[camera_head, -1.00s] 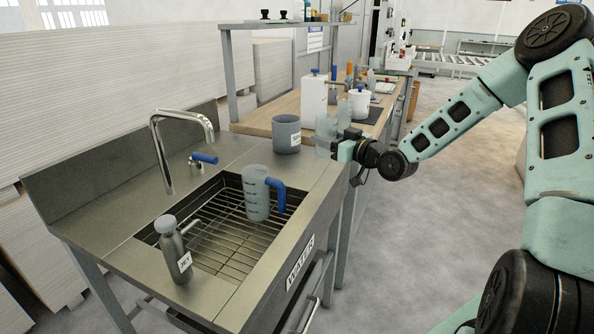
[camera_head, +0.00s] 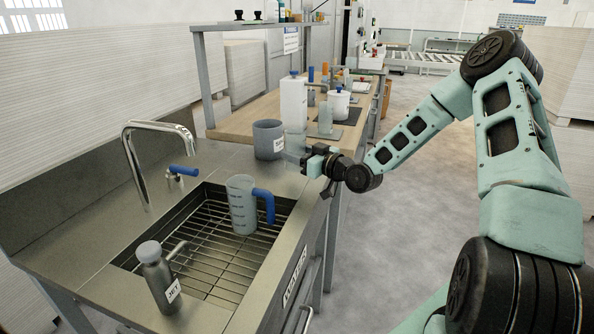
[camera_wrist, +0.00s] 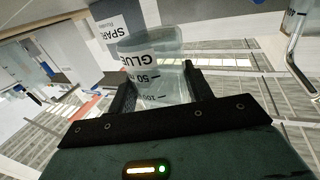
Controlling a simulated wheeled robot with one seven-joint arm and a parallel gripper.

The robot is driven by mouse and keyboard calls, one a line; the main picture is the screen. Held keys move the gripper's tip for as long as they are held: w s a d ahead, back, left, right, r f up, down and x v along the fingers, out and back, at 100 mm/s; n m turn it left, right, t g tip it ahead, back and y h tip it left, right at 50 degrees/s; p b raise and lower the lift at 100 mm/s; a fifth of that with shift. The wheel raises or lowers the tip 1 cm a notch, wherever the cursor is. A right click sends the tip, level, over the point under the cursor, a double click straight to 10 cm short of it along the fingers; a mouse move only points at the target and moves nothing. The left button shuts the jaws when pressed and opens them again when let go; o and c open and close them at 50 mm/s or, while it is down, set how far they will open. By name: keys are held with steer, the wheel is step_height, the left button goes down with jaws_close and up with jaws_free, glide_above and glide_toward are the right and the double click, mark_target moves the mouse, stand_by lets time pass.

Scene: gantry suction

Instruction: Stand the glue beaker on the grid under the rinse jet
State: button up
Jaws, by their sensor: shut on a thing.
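In the head view the beaker (camera_head: 295,146) is held over the bench edge, right of the grey pot and beyond the sink. The wire grid (camera_head: 205,247) lies in the sink basin. A chrome tap (camera_head: 129,150) with a blue lever (camera_head: 183,171) arches at the basin's back left.
A measuring jug (camera_head: 242,207) with a blue handle stands on the grid's right part. A labelled grey bottle (camera_head: 158,279) with a side spout stands at the basin's near corner. A grey pot (camera_head: 267,140) stands beyond the sink. The grid's left and near parts are clear.

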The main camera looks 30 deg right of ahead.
mark_target(298, 168)
steer(key=shift+f, duration=2.3)
steer(key=shift+f, duration=0.1)
steer(key=o, duration=1.1)
steer(key=shift+o, duration=0.2)
steer(key=shift+f, duration=0.1)
